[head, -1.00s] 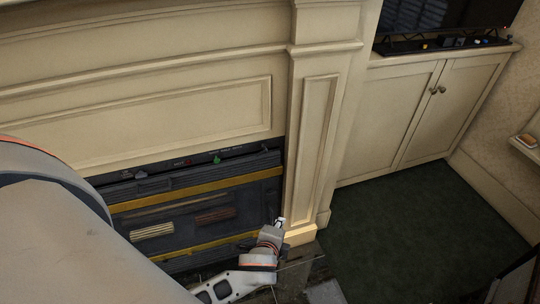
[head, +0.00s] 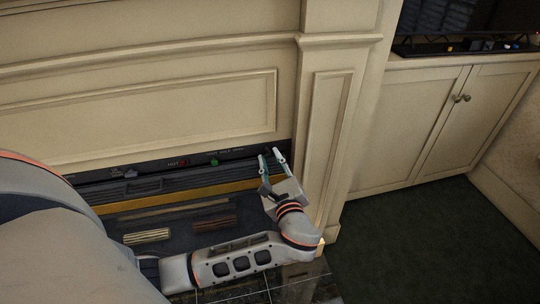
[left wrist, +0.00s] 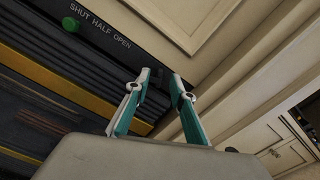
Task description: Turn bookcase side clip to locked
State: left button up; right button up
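I cannot make out a bookcase or a side clip with a locked mark in either view. My left gripper (head: 272,157) is in front of the right end of the dark fireplace insert (head: 180,221), near the cream pilaster. Its two teal and white fingers stand apart with nothing visible between them. In the left wrist view the gripper (left wrist: 161,76) points toward the dark panel edge and cream surround. A green knob (head: 214,160) sits on the panel left of the fingers; it also shows in the left wrist view (left wrist: 70,24), beside the words SHUT HALF OPEN. My right gripper is out of view.
The cream pilaster (head: 332,130) stands close right of my left gripper. A cream cupboard (head: 415,125) with two round handles is farther right, with a dark screen (head: 470,20) and small items on top. Dark green carpet (head: 410,245) in front of it is clear.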

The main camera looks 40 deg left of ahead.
aim_at(268, 151)
pick_arm(q)
jog(key=shift+x, duration=1)
jog(key=shift+w+a, duration=0.2)
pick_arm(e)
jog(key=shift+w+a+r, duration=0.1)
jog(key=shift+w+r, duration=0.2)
